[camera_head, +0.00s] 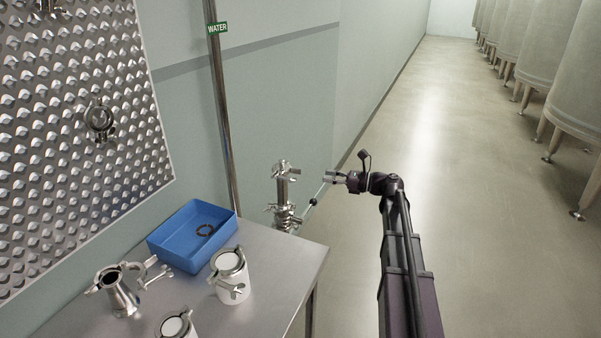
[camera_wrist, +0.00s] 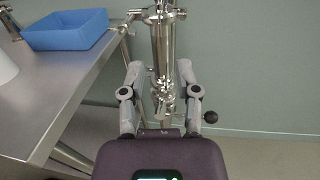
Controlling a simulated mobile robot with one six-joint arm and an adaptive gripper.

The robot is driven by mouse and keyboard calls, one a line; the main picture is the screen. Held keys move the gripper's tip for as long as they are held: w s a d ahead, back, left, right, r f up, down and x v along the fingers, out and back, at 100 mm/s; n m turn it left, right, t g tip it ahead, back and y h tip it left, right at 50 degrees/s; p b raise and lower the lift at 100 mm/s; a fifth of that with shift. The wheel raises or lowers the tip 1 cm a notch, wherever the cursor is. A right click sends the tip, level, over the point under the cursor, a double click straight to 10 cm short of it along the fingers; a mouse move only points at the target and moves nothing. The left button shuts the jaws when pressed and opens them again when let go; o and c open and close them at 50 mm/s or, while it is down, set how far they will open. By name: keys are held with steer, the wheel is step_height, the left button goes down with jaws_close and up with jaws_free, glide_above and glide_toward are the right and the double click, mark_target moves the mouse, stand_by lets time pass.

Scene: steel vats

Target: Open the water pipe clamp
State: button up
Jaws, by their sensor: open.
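A steel water pipe fitting (camera_head: 282,190) stands upright past the far end of the table, with a clamp (camera_head: 286,169) near its top and more clamp and valve parts (camera_head: 285,215) lower down. In the wrist view the fitting (camera_wrist: 162,42) is straight ahead, with the upper clamp (camera_wrist: 154,14) near the top edge and the lower hardware (camera_wrist: 166,98) between the fingers. My gripper (camera_head: 329,177) is open and empty, to the right of the fitting. In the wrist view my gripper (camera_wrist: 160,70) has its fingers on either side of the fitting; I cannot tell whether they touch it.
A steel table (camera_head: 283,270) holds a blue bin (camera_head: 165,245), white canisters (camera_head: 232,275) and a loose steel fitting (camera_head: 122,295). A black-knobbed handle (camera_wrist: 210,117) sticks out right of the fitting. The wall pipe (camera_head: 224,110) stands behind. Floor is clear to the right.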

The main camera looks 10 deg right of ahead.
mark_target(300, 172)
steer(key=x, duration=1)
jaws_close()
